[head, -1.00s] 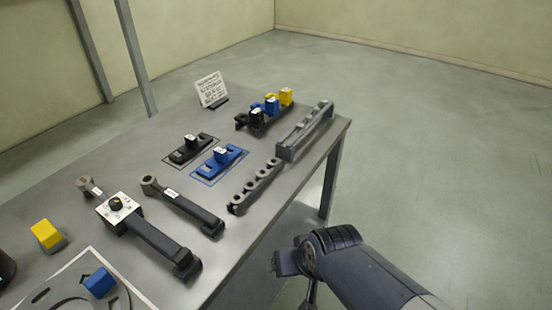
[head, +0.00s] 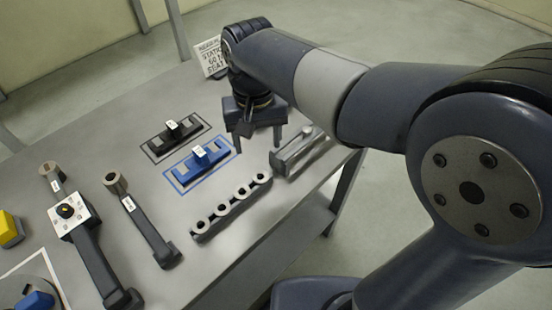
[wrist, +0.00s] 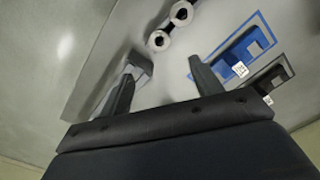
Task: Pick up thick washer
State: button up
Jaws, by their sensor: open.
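Several grey ring-shaped washers (head: 222,210) sit in a row on a dark rack (head: 235,207) near the table's right edge. Two of the rings (wrist: 160,40) show at the top of the wrist view. I cannot tell by thickness which is the thick washer. My gripper (head: 261,140) points down over the table, behind the ring rack and between the blue fixture and a grey rail. Its fingers (wrist: 163,70) are apart with nothing between them in the wrist view.
A grey rail (head: 292,157) is close to one finger. A blue fixture (head: 198,160) and a black fixture (head: 172,133) lie left of the gripper. Long-handled tools (head: 145,228) lie at the front left. A sign (head: 210,58) stands behind, partly covered by my arm.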

aim_at(260, 172)
jog(key=f, duration=1)
jog(key=shift+s+f, duration=0.2)
jog(key=shift+f, duration=0.1)
jog(key=shift+f, duration=0.1)
jog(key=c, duration=1.1)
